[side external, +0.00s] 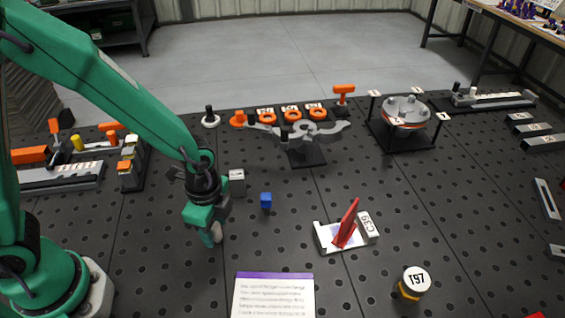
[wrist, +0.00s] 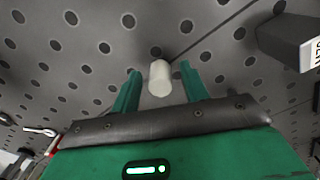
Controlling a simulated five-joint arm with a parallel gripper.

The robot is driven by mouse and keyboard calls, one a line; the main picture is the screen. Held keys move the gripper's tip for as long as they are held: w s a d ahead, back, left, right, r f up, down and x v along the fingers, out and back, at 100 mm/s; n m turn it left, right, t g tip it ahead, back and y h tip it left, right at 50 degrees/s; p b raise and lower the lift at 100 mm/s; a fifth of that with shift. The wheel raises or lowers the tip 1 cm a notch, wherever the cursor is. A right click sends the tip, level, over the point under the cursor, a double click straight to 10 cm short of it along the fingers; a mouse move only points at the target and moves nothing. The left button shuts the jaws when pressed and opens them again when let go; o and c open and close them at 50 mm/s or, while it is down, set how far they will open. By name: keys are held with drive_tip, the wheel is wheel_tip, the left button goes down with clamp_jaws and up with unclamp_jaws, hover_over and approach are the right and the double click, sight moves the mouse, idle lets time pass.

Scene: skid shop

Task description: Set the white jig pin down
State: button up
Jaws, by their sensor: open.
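The white jig pin (wrist: 160,78) shows in the wrist view as a short pale cylinder between the two green fingers of my gripper (wrist: 158,88). The fingers stand apart, with a gap on each side of the pin. In the side external view my gripper (side external: 212,232) is low over the black perforated table, and a pale bit of the pin (side external: 216,232) shows at its fingertips. The fingers hide part of the pin there. The pin appears to be at the table surface, though its contact is hard to see.
A grey block (side external: 237,183) and a small blue block (side external: 266,201) stand close to the right of my gripper.

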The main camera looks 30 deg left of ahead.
wheel_tip(320, 180, up, 12)
idle(0.7)
idle(0.5)
drive_tip(key=s+a+r+n+t, duration=0.2)
drive_tip(key=s+a+r+n, duration=0.1)
drive_tip(key=a+r+n, duration=0.2)
drive_tip(key=s+a+r+n+t, duration=0.3)
drive_tip(key=a+r+n, duration=0.2)
drive_tip(key=a+n, duration=0.3)
drive_tip(key=shift+s+a+n+t, duration=0.2)
drive_tip(key=shift+s+n+t, duration=0.1)
drive_tip(key=shift+n, duration=0.4)
